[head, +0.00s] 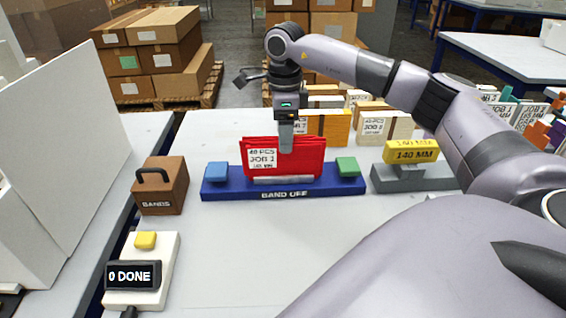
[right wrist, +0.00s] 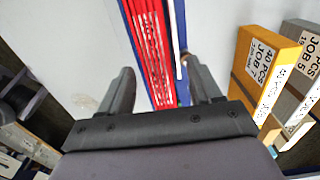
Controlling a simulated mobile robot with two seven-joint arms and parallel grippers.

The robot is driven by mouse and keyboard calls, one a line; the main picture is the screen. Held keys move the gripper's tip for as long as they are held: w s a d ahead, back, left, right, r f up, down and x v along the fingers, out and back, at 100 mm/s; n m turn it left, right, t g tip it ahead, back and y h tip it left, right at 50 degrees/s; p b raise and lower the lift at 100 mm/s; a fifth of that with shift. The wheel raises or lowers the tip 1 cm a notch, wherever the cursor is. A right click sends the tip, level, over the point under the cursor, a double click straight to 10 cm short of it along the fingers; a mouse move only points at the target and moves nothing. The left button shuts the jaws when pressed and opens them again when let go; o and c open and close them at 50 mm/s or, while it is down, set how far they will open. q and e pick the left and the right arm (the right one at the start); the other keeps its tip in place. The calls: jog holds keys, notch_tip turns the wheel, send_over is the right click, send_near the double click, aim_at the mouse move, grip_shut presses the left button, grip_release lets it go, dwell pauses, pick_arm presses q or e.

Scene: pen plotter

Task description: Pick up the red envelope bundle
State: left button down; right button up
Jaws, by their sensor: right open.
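The red envelope bundle (head: 300,160) stands upright in the blue stand (head: 225,190) marked "BAND OFF". Its white label reads "JOB 1". My right gripper (head: 286,148) points down at the bundle's top edge, and one finger overlaps its upper part in the head view. In the right wrist view, the bundle (right wrist: 155,50) shows as red edges running between the open fingers of the gripper (right wrist: 163,85). I cannot tell whether a finger touches it. My left gripper is not in view.
A blue block (head: 216,172) and a green block (head: 347,166) sit on the stand's ends. A brown "BANDS" box (head: 160,190) and a counter reading "0 DONE" (head: 134,275) are at left. A yellow "140 MM" block (head: 411,151) is at right; yellow envelopes (head: 335,125) stand behind.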

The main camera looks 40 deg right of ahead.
aim_at(283, 160)
notch_tip(283, 160, down, 6)
jog(key=shift+a+r, duration=0.15)
jog(key=shift+r, duration=0.1)
jog(key=shift+c, duration=0.3)
jog(key=c, duration=1)
jog(key=shift+r, duration=0.1)
grip_shut()
